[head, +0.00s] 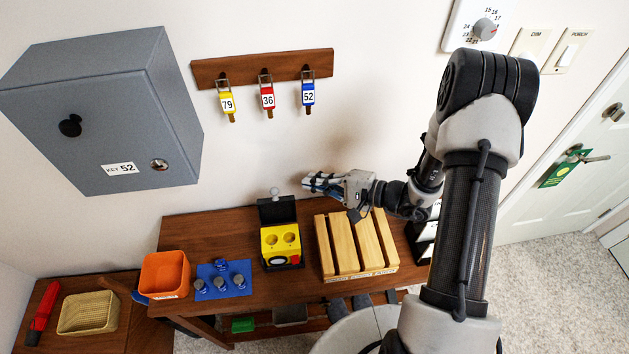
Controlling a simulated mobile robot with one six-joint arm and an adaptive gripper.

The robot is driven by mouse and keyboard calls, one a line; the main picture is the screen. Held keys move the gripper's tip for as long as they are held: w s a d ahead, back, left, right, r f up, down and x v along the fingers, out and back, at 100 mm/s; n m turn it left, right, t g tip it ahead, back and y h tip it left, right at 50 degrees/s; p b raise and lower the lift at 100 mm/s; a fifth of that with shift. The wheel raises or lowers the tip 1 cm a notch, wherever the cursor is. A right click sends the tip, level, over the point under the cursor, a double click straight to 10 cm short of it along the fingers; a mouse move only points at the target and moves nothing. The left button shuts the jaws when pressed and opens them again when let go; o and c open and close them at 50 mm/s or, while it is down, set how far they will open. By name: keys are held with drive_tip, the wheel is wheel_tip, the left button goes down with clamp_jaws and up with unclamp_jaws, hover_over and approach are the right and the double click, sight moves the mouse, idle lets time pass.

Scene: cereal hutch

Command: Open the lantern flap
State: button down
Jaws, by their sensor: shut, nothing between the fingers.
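The lantern (281,245) stands on the brown table, a yellow and black body with two round sockets showing in its top. Its black flap (277,210) stands up at the back, open, with a small grey knob (275,191) at its upper edge. My gripper (311,183) is shut and empty. In the picture it lies just right of the raised flap and looks apart from it; the exact gap in depth is hard to tell. My arm reaches in from the right.
A slatted wooden crate (336,245) stands right of the lantern, below my forearm. A blue mat (208,270) with several small cylinders and an orange bin (166,276) are to the left. A grey key cabinet (100,110) and a key rack (245,69) hang on the wall.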

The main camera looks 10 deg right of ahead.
sight(277, 206)
drive_tip(key=a+b, duration=0.1)
drive_tip(key=a, duration=0.5)
drive_tip(key=shift+w+a, duration=0.15)
drive_tip(key=shift+a, duration=0.25)
drive_tip(key=shift+b, duration=0.7)
